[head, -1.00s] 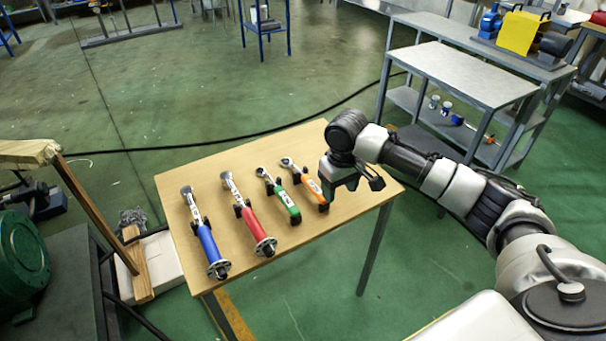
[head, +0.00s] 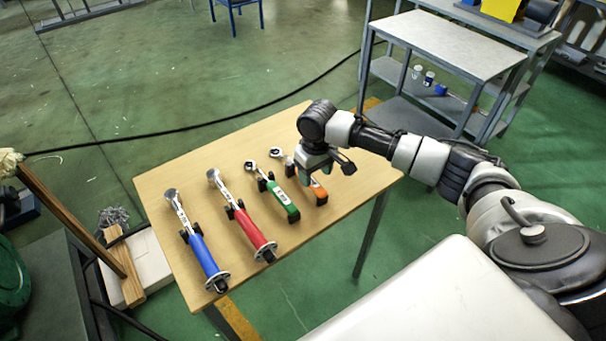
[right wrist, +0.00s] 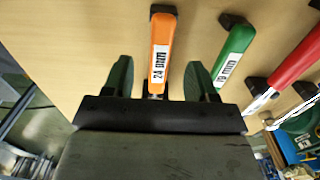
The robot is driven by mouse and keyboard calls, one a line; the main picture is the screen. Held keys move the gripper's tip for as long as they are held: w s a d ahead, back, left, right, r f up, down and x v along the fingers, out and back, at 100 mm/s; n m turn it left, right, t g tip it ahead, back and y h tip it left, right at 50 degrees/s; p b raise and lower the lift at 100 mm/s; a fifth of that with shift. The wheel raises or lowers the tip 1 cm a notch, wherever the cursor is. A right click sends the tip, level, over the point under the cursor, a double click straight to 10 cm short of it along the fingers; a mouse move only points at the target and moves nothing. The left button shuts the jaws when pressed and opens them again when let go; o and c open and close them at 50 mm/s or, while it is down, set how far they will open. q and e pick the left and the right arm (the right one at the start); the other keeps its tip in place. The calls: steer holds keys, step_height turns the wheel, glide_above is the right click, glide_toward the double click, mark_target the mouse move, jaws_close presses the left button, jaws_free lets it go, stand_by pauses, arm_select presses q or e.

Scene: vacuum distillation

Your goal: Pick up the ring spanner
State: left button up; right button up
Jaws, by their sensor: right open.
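An orange-handled spanner (head: 318,190) with a ring-like metal head lies on the wooden table, resting on black holders. Its label reads 24 mm in the right wrist view (right wrist: 160,45). A green-handled spanner (head: 283,203) lies to its left, also with a ring-like head. I cannot tell which one the task names. My right gripper (head: 324,172) is open and empty above the orange tool, partly hiding it. In the right wrist view its fingers (right wrist: 158,80) straddle the line of the orange handle without gripping it. My left gripper is not in view.
A red-handled tool (head: 250,230) and a blue-handled tool (head: 203,256) lie further left on the wooden table (head: 180,172). A grey metal table (head: 445,45) stands behind right. A black cable (head: 150,137) crosses the green floor.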

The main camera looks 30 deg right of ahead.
mark_target(313, 182)
steer(key=f, duration=0.4)
steer(key=shift+w+f, duration=0.25)
steer(key=shift+f, duration=0.15)
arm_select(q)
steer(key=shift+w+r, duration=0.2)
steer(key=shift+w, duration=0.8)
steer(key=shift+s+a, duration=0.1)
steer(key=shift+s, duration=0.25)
arm_select(e)
jaws_close()
steer(key=shift+r, duration=0.1)
